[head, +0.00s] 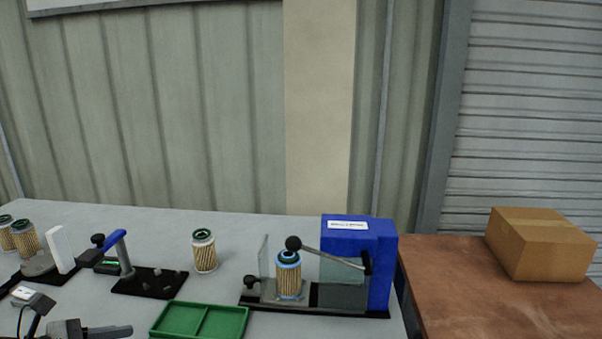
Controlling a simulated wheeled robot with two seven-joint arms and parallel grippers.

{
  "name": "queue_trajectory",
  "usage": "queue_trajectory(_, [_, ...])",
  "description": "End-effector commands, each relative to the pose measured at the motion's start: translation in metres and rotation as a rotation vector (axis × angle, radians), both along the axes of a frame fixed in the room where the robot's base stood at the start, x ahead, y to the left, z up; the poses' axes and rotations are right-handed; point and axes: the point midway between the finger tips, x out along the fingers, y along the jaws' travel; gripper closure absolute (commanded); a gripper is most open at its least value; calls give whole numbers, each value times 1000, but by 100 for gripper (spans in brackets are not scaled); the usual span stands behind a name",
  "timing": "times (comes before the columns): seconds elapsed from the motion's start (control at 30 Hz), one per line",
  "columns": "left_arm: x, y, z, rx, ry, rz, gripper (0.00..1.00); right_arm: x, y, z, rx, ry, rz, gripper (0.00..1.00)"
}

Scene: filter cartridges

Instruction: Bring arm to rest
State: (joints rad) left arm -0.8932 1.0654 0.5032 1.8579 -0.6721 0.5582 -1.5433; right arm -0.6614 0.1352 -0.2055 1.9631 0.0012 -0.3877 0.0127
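A grey and black piece (90,331) at the bottom left edge may be part of my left gripper. It is cut off, so I cannot tell whether it is open or shut. My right gripper is not in view. A filter cartridge (289,278) with a blue ring stands upright in the blue machine (381,265), below the black knob of its lever. Another cartridge (204,251) with a dark green top stands upright on the table (262,225), left of the machine. More cartridges (25,240) stand at the far left.
A green two-compartment tray (206,319) lies at the front edge of view. A black fixture with a blue handle (115,238) and a white plate (62,249) stand on the left. A cardboard box (540,245) sits on the brown table (460,285) at right.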

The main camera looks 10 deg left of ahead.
Motion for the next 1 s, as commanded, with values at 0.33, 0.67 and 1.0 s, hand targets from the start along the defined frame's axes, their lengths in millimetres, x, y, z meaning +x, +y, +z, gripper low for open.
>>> queue_trajectory(0.33, [-21,-6,-55,-652,245,502,51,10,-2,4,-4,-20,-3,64])
queue_trajectory(0.67, [-55,-91,-152,-1774,693,1161,51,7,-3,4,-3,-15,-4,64])
queue_trajectory(1.0, [-73,-235,-189,2368,-1088,-1471,51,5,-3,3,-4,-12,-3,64])
